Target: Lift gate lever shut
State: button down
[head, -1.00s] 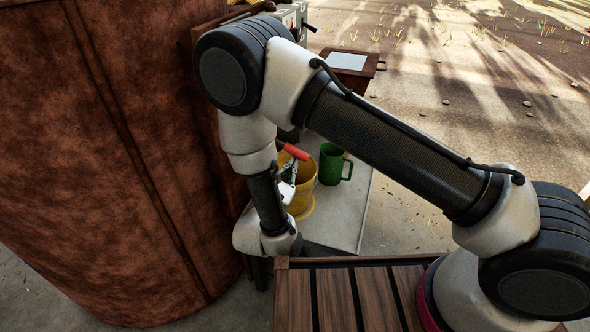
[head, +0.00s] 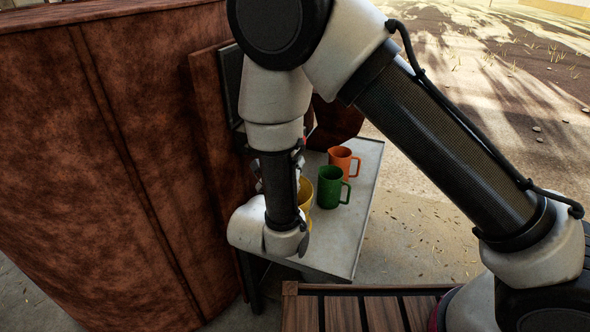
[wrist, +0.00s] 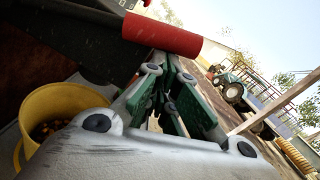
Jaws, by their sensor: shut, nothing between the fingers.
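The lever's red grip (wrist: 160,34) crosses the top of the wrist view, with a dark part running left from it. My gripper (wrist: 172,72) shows its green-padded fingers closed together and empty, pointing up towards the grip's underside. The fingertips look close below the grip; I cannot tell whether they touch it. In the head view my arm hides most of the gripper and the lever. A dark plate (head: 231,84) on the brown wooden panel shows partly behind the arm.
A yellow bucket (wrist: 24,112) with brown bits inside stands close beside my gripper. A green mug (head: 332,187) and an orange mug (head: 341,160) stand on the grey table (head: 338,236). A large brown drum-like body (head: 90,180) fills the left. Open ground lies at right.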

jog(key=shift+a+r, duration=0.15)
jog(key=shift+r, duration=0.75)
